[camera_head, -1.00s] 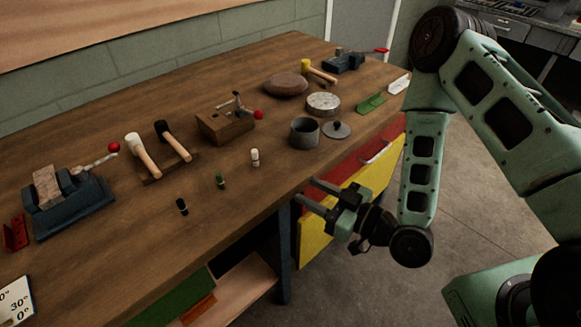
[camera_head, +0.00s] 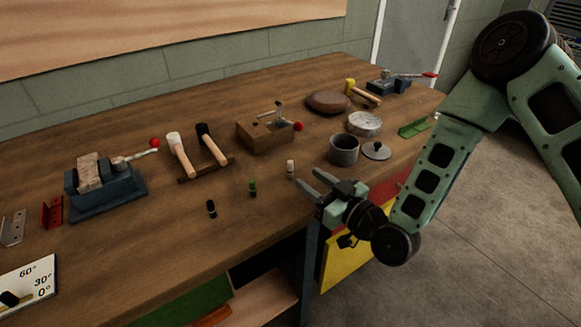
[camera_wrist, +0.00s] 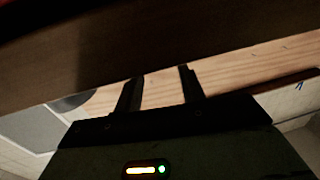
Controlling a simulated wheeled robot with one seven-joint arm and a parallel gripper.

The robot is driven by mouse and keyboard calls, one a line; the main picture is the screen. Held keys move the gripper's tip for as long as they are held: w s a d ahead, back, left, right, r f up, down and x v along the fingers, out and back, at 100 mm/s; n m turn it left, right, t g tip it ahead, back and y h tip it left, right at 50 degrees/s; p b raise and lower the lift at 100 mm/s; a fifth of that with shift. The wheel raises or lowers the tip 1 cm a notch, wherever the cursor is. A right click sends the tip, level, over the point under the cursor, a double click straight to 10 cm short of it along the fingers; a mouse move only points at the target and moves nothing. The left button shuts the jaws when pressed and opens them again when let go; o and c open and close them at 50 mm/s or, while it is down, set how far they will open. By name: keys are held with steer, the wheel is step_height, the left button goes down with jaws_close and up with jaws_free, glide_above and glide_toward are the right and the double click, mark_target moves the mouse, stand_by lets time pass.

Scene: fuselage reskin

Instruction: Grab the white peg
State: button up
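The white peg (camera_head: 291,168) stands upright on the wooden workbench (camera_head: 150,235), near its front edge. My gripper (camera_head: 307,180) is just to the right of and in front of the peg in the head view. Its two fingers are apart with nothing between them. In the wrist view the open fingers (camera_wrist: 160,75) point toward a dark brown band; the peg does not show there. Whether the fingertips are over the bench or just off its edge is hard to tell.
A green peg (camera_head: 252,188) and a black peg (camera_head: 211,208) stand to the left of the white one. A grey pot (camera_head: 343,150) and its lid (camera_head: 376,151) are close to the right. Mallets (camera_head: 180,155), a wooden block (camera_head: 262,137) and a blue vise (camera_head: 110,192) sit farther back and left.

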mark_target(290, 169)
steer(key=shift+r+p+x, duration=0.15)
steer(key=shift+p+x, duration=0.3)
steer(key=shift+x, duration=0.9)
steer(key=shift+r+p+x, duration=0.15)
steer(key=shift+p+x, duration=0.3)
steer(key=shift+x, duration=0.9)
jaws_close()
